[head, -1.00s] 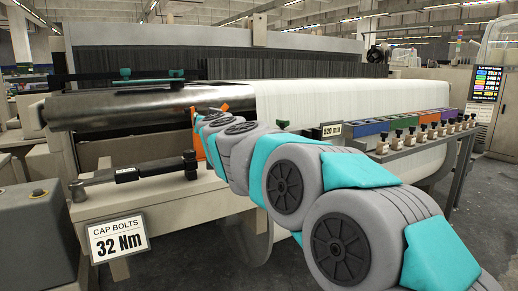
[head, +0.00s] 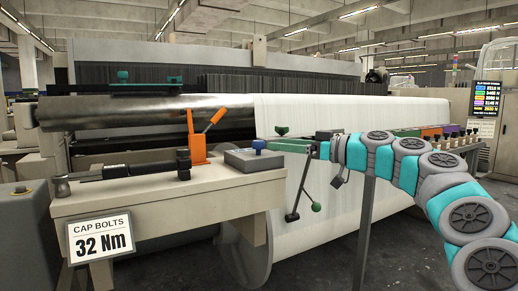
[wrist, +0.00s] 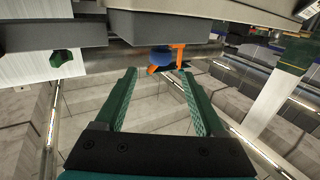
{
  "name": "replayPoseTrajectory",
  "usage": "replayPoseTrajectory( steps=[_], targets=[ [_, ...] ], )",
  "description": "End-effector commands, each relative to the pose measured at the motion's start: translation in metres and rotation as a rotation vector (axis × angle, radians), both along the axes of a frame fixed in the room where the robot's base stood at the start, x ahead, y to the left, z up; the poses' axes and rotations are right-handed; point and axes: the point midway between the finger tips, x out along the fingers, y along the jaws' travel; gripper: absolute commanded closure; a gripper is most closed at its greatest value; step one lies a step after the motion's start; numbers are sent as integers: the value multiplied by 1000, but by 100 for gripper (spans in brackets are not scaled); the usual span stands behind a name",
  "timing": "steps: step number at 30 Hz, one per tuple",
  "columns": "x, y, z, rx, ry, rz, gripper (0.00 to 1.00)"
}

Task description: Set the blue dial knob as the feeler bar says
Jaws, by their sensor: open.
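The blue dial knob (wrist: 162,58) shows in the wrist view beyond my fingertips, beside a grey box (wrist: 165,26); that view seems upside down. In the head view the grey box (head: 254,161) sits on the beige ledge with a small dark-blue knob (head: 259,145) on top. Its setting is too small to read. My gripper (wrist: 157,71) is open and empty, its green fingers pointing towards the knob without touching it.
An orange lever stand (head: 199,145) rises left of the box. A lever with a green ball (head: 316,207) hangs in front of the white cloth roll (head: 350,110). A "CAP BOLTS 32 Nm" sign (head: 100,240) is at the ledge's front. Coloured bins (head: 430,132) are at the right.

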Motion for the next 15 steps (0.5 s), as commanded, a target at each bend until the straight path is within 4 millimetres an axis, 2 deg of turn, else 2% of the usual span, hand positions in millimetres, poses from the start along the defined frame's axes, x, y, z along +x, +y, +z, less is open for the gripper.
replayPoseTrajectory(
  steps=[8, 15],
  targets=[
    [9, 19, 0, -2, 1, 1, 29],
    [26, 54, -1, -4, 3, 1, 29]
  ],
)
